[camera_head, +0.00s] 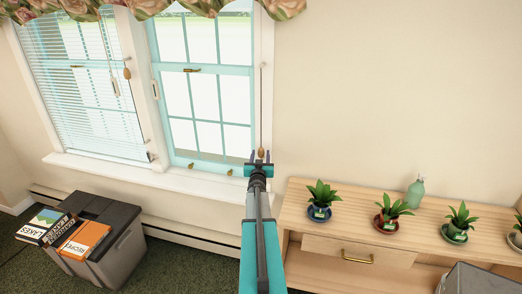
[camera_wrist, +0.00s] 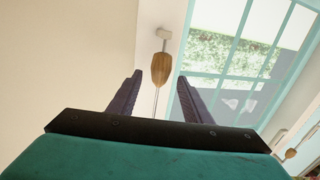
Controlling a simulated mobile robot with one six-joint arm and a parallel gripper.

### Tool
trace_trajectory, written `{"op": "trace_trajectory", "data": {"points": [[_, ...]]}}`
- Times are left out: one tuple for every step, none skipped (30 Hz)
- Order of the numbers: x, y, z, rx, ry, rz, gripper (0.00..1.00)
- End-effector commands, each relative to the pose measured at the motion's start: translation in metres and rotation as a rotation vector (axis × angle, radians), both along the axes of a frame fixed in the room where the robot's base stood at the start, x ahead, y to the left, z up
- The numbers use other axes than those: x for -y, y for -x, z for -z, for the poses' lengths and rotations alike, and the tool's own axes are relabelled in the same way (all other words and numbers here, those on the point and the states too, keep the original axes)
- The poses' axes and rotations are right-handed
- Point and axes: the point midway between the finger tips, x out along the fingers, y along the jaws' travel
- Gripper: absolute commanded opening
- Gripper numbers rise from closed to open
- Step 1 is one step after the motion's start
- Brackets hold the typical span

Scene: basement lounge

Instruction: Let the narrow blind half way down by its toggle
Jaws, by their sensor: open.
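A wooden toggle (camera_head: 261,152) hangs at the low end of a thin cord (camera_head: 262,95) beside the right-hand window. No slats show across this window's glass; its top is hidden by a floral valance. My gripper (camera_head: 261,156) is open at the toggle. In the wrist view the toggle (camera_wrist: 161,68) appears between and slightly beyond the tips of my open gripper (camera_wrist: 161,80), with no visible contact. A second wooden toggle (camera_head: 127,74) hangs at the left-hand window, whose white slatted blind (camera_head: 85,115) is down.
The white window sill (camera_head: 190,181) runs below both windows. A wooden sideboard (camera_head: 300,212) with several potted plants and a green bottle (camera_head: 416,194) stands at right. A grey bin (camera_head: 125,250) with books on its lid stands at left. Bare wall lies right of the window.

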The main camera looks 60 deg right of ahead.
Motion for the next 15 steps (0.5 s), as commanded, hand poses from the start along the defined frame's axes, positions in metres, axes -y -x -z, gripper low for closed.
{"op": "trace_trajectory", "data": {"points": [[0.006,-0.003,-0.001,0.000,0.000,0.000,0.45],[0.008,-0.004,-0.001,0.000,0.000,0.000,0.45],[0.010,-0.006,-0.001,0.001,0.000,0.000,0.45],[0.012,-0.007,-0.001,0.001,0.000,0.000,0.45],[0.015,-0.008,-0.001,0.001,0.000,0.000,0.45],[0.017,-0.009,-0.001,0.001,0.000,0.000,0.45],[0.019,-0.010,-0.001,0.001,0.000,0.000,0.45],[0.021,-0.011,-0.001,0.001,0.000,0.000,0.45],[0.024,-0.013,-0.001,0.001,0.000,0.000,0.45],[0.026,-0.014,-0.001,0.000,0.000,0.000,0.45],[0.027,-0.015,-0.001,0.000,0.000,0.000,0.45],[0.029,-0.016,-0.001,0.000,0.000,0.000,0.45],[0.030,-0.016,0.000,0.000,0.000,0.000,0.45],[0.032,-0.017,0.000,0.000,0.000,0.000,0.45],[0.033,-0.018,0.000,0.000,0.000,0.000,0.45]]}}
